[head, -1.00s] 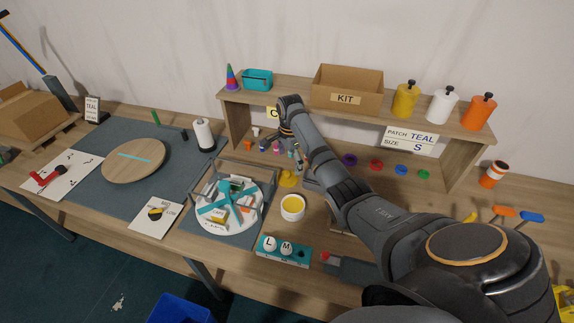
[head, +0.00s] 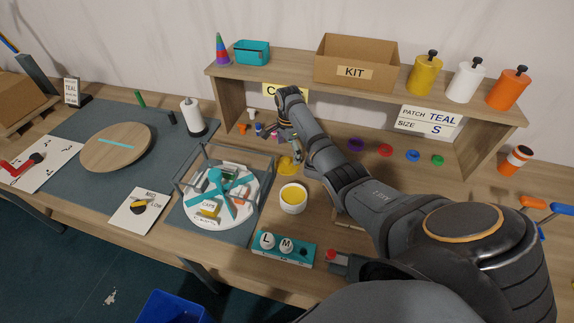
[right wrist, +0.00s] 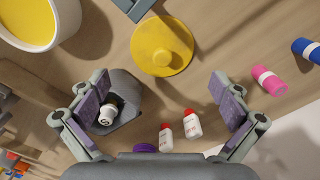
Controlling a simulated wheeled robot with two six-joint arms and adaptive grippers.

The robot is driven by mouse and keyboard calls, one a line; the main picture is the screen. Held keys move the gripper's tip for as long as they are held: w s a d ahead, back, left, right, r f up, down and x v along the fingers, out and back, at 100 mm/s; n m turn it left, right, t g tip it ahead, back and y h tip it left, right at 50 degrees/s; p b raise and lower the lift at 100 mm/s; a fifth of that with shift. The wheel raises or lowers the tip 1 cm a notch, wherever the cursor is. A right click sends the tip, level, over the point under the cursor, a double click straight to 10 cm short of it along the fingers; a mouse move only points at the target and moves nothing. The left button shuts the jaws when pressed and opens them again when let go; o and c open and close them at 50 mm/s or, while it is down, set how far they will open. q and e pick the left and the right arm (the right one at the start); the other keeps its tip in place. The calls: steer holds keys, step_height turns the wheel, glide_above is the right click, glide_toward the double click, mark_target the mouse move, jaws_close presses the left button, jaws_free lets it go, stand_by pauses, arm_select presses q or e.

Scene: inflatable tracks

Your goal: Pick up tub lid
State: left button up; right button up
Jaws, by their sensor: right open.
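The tub lid is a yellow disc with a round knob, lying flat on the wooden table in the right wrist view (right wrist: 162,48). In the head view the lid (head: 287,167) lies just behind the white tub (head: 293,199) with yellow contents, partly hidden by my right gripper (head: 293,149). The tub also shows at the upper left of the right wrist view (right wrist: 28,22). My right gripper (right wrist: 160,85) is open and empty, its pads on either side of the picture, with the lid ahead between and beyond the fingertips. My left gripper is not in view.
Two small white bottles with red caps (right wrist: 180,130) lie below the lid in the wrist view. A grey holder (right wrist: 122,95) with a small bottle is near the left finger. Pink (right wrist: 270,80) and blue rolls lie right. The shelf (head: 300,83) stands behind.

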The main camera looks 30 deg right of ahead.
mark_target(287, 160)
steer(key=f, duration=0.5)
steer(key=shift+w+a+f, duration=0.1)
steer(key=shift+w, duration=0.1)
steer(key=shift+c, duration=0.3)
steer(key=shift+s, duration=0.15)
steer(key=c, duration=2)
